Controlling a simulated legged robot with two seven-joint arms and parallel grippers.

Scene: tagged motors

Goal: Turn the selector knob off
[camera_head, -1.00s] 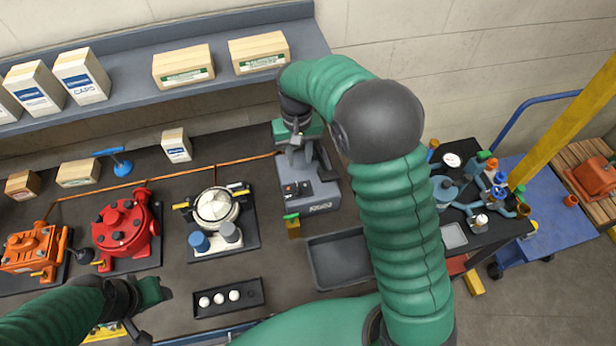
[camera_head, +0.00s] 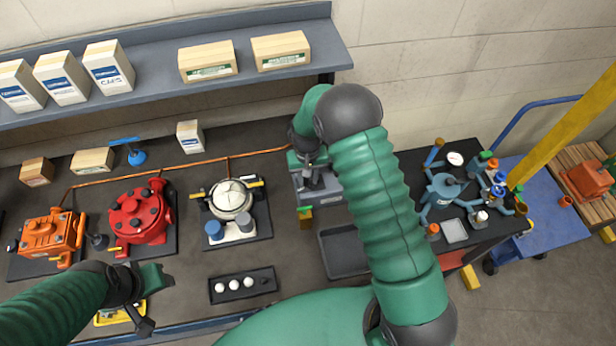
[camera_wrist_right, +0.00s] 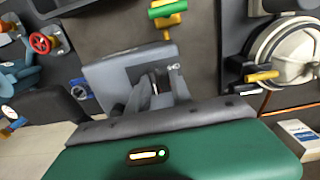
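A grey control box (camera_head: 335,207) stands on the bench below my right gripper (camera_head: 316,182), and the gripper and wrist cover much of it. In the right wrist view the box (camera_wrist_right: 105,72) shows a small pale label on its face. My right gripper's dark fingers (camera_wrist_right: 155,88) overlap the box face there. My left gripper (camera_head: 150,300) is open and empty at the lower left, over the front of the bench.
A round white gauge-like unit (camera_head: 230,197), a red pump (camera_head: 140,216) and an orange motor (camera_head: 50,235) stand left of the box. A green-handled brass valve (camera_head: 305,214) is close by. An empty dark tray (camera_head: 345,255) lies in front.

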